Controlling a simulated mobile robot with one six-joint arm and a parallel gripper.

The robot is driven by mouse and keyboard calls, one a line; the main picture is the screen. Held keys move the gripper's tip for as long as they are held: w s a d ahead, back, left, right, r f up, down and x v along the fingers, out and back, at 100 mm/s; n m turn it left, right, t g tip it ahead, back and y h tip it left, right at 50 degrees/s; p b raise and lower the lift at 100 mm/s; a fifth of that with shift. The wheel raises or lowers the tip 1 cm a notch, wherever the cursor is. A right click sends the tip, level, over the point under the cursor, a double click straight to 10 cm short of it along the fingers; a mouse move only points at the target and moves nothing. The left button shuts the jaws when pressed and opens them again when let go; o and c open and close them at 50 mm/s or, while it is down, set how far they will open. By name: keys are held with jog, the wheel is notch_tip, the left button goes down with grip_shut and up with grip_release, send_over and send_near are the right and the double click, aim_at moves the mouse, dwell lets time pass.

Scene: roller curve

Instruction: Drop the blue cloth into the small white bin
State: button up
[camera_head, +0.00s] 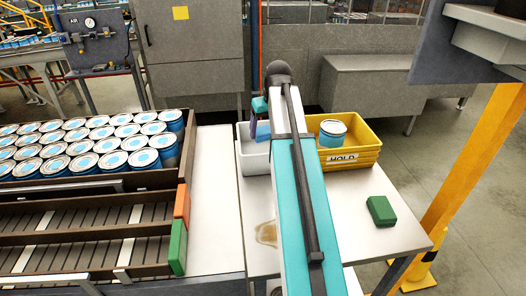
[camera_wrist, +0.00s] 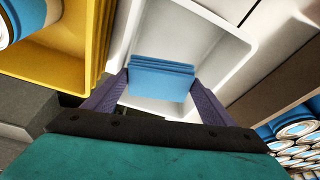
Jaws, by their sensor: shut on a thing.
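The blue cloth (camera_wrist: 160,77) is folded in layers and sits between the two fingers of my gripper (camera_wrist: 158,86), which is shut on it. In the wrist view the cloth appears in front of the small white bin (camera_wrist: 232,72), over its opening. In the head view the white bin (camera_head: 254,160) stands on the white table, partly hidden by my arm. A bit of the blue cloth (camera_head: 263,131) shows there at the bin's far side, above the rim. The exact height of the cloth above the bin floor cannot be told.
A yellow HOLD bin (camera_head: 361,154) with a can (camera_head: 332,132) stands right of the white bin. A green block (camera_head: 381,210) and a brown stain (camera_head: 266,233) are on the table (camera_head: 350,225). Rows of cans (camera_head: 90,142) fill the conveyor at left. A yellow post stands at right.

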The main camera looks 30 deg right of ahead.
jog(key=o, duration=1.1)
jog(key=shift+r, duration=0.1)
jog(key=b+v, duration=0.5)
jog(key=v, duration=0.8)
jog(key=shift+s+r, duration=0.15)
jog(key=shift+r, duration=0.15)
dwell(0.4)
